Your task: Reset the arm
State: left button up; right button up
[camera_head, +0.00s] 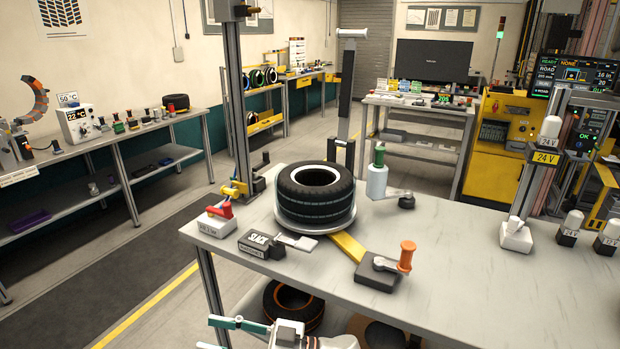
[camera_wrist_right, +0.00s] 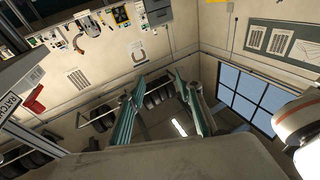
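A black tyre (camera_head: 315,190) lies flat on a round pale plate (camera_head: 318,230) on the grey workbench (camera_head: 470,255). A yellow bar (camera_head: 347,246) runs from under the plate to a dark block (camera_head: 378,272) with an orange-handled lever (camera_head: 406,256). A red-handled clamp (camera_head: 219,211) on a white base stands at the left corner. My right gripper (camera_head: 225,334) is low before the bench's front edge, pointing left, partly cut off by the frame. In the right wrist view its teal fingers (camera_wrist_right: 166,103) are apart with nothing between them. My left gripper is not in view.
A dark box marked SLACK (camera_head: 262,244) sits before the tyre. A tall post (camera_head: 237,105) rises at the bench's left end. Another tyre (camera_head: 293,305) lies on the lower shelf. The bench's right front is clear.

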jog(key=w+d+f+m+t+h, duration=0.1)
jog(key=d+f+m+t+h, duration=0.5)
jog(key=d, duration=0.3)
jog(key=w+d+f+m+t+h, duration=0.1)
jog(key=d+f+m+t+h, duration=0.35)
jog(key=d+t, duration=0.4)
jog(key=s+d+f+m+g+h, duration=0.1)
jog(key=s+d+f+g+h, duration=0.1)
jog(key=s+d+f, duration=0.4)
jog(key=s+d+f+m+g+h, duration=0.1)
jog(key=s+d+f+g+h, duration=0.2)
jog(key=s+d+f, duration=0.4)
jog(key=s+d+h, duration=0.1)
jog(key=s+d, duration=0.1)
jog(key=d, duration=0.6)
jog(key=shift+f+h, duration=0.3)
jog(key=shift+h, duration=0.05)
jog(key=shift+s, duration=0.1)
